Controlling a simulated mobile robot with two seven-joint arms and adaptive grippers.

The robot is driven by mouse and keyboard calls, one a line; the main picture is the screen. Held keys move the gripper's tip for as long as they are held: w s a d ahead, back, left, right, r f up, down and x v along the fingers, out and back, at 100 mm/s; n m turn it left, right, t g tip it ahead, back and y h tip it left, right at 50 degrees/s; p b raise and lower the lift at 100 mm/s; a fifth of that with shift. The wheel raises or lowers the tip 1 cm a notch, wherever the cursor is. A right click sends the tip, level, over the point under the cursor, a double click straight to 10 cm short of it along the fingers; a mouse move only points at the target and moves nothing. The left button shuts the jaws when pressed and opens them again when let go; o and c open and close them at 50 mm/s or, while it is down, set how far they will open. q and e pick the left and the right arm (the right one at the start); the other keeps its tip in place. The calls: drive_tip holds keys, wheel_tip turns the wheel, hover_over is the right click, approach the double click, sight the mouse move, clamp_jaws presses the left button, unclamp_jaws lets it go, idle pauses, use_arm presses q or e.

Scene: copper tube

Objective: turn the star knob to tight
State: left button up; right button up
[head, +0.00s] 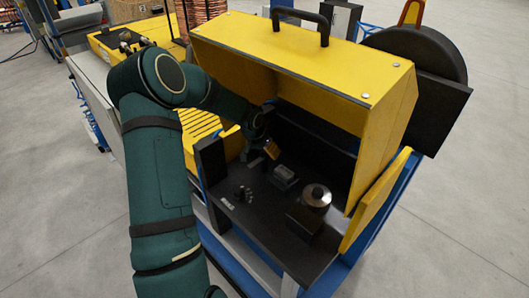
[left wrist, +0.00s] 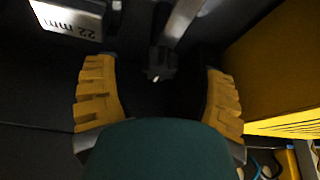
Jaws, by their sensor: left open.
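My left gripper (head: 264,152) is inside the yellow-hooded machine, above its dark bed, and is partly hidden by my arm. In the left wrist view its two yellow ribbed fingers (left wrist: 160,98) are wide apart with nothing between them. A small dark lobed knob (left wrist: 160,68), which looks like the star knob, shows just beyond the fingertips, roughly midway between them. A grey bar runs up from it. The picture is too dark to tell which way the knob is turned. In the head view I cannot make out this knob clearly. My right gripper is not in view.
A light block marked "22 mm" (left wrist: 68,18) lies left of the knob in the left wrist view. On the bed are a grey block (head: 285,175) and a round metal part (head: 317,195). The yellow hood (head: 290,55) overhangs the back and right.

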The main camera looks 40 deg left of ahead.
use_arm(q)
drive_tip(key=shift+x, duration=0.85)
drive_tip(key=shift+o, duration=0.2)
clamp_jaws()
